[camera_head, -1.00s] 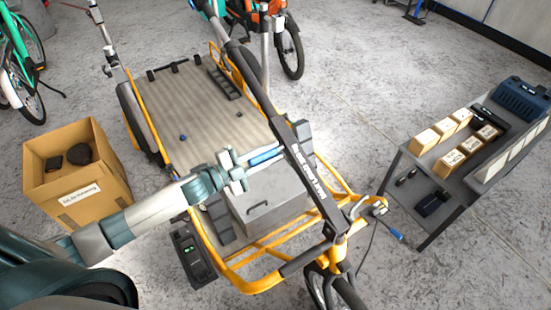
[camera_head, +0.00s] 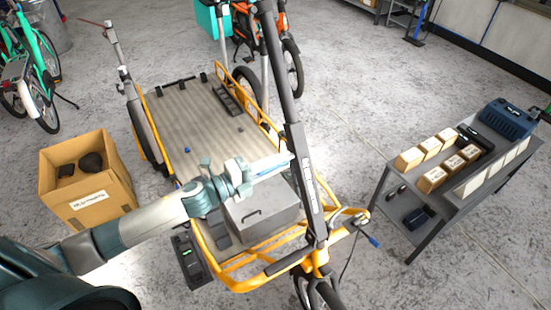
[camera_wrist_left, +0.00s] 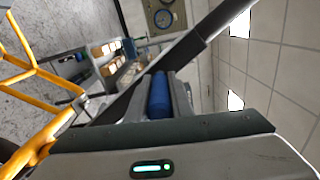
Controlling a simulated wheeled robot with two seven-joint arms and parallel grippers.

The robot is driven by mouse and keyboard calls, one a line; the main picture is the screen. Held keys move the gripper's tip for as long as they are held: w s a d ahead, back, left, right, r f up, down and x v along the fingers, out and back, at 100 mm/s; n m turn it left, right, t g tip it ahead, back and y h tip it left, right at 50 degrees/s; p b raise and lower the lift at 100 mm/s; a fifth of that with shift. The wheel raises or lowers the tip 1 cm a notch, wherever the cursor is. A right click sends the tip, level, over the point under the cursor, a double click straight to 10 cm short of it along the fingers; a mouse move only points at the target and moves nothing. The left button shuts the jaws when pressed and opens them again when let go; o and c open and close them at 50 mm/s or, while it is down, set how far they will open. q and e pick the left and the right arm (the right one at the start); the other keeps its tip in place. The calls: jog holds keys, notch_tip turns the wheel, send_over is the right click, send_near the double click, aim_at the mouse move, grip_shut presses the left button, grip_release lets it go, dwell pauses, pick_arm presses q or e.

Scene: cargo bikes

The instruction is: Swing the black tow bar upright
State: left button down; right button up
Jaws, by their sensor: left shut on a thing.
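The black tow bar (camera_head: 297,135), with white lettering on its lower part, rises from the yellow front frame of the cargo bike (camera_head: 262,262). It is steep and leans slightly left towards the top edge of the head view. My left gripper (camera_head: 272,166) reaches in from the left and is shut on a blue grip at the bar's side. In the left wrist view the blue grip (camera_wrist_left: 158,95) sits between the fingers, and the dark bar (camera_wrist_left: 185,48) runs diagonally behind it. The fingers partly hide the grip. My right gripper is in neither view.
A grey lidded box (camera_head: 262,208) sits on the bike under my gripper. A cardboard box (camera_head: 88,200) stands at left. A grey cart (camera_head: 425,215) with wooden blocks stands at right. Other bikes stand behind; the floor between bike and cart is clear.

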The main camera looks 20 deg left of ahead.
pick_arm(q)
jog(key=shift+s+d+r, duration=0.15)
jog(key=shift+d+r, duration=0.15)
jog(key=shift+r, duration=0.1)
jog(key=c, duration=1.6)
grip_release()
jog(key=shift+o, duration=0.2)
jog(key=shift+f, duration=0.1)
jog(key=shift+s+f, duration=0.1)
jog(key=shift+s, duration=0.1)
